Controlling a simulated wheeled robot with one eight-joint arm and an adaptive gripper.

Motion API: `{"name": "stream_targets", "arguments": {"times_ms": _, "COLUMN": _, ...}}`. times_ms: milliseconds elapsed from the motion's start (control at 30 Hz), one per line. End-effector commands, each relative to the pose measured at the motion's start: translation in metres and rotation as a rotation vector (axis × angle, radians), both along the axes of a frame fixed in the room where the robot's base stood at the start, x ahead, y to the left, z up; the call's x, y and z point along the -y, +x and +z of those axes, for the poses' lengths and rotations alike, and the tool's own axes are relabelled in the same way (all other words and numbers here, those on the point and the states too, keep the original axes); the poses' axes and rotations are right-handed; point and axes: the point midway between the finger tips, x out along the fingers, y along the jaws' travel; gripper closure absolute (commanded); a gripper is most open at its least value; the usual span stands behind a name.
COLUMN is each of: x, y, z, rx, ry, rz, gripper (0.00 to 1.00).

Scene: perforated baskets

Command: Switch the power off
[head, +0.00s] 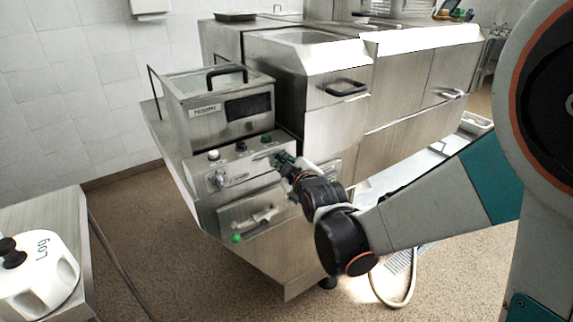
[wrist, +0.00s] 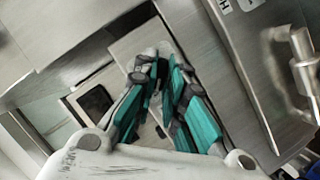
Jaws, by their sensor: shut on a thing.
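The steel machine has a sloped control panel (head: 245,174) below a box with a dark display (head: 248,106). The panel carries a silver knob (head: 218,180) at its left, and a white button (head: 214,155) and a green button (head: 266,138) along its top. My gripper (head: 279,159) is at the panel's right end, shut on a small knob there. In the wrist view, the teal fingers of my gripper (wrist: 164,58) come together at the tips. They hide most of the knob, so its position cannot be read. No power label is readable.
A handle with a green tip (head: 236,238) sticks out below the panel. A white lidded container (head: 38,275) is on a side table at the left. Floor is clear between table and machine.

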Motion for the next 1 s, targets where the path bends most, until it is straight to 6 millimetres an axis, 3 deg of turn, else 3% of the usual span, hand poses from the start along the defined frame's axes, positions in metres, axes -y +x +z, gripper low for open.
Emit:
{"name": "stream_targets", "arguments": {"times_ms": 400, "x": 0.0003, "y": -0.0004, "z": -0.0009, "rx": 0.002, "ry": -0.007, "rz": 0.000, "gripper": 1.00}}
{"name": "stream_targets", "arguments": {"times_ms": 433, "x": 0.0002, "y": -0.0004, "z": -0.0008, "rx": 0.002, "ry": -0.007, "rz": 0.000, "gripper": 0.82}}
{"name": "stream_targets", "arguments": {"times_ms": 500, "x": 0.0003, "y": -0.0003, "z": -0.0008, "rx": 0.002, "ry": -0.007, "rz": 0.000, "gripper": 0.69}}
{"name": "stream_targets", "arguments": {"times_ms": 1000, "x": 0.0008, "y": 0.0003, "z": 0.0008, "rx": -0.018, "ry": 0.026, "rz": -0.001, "gripper": 0.69}}
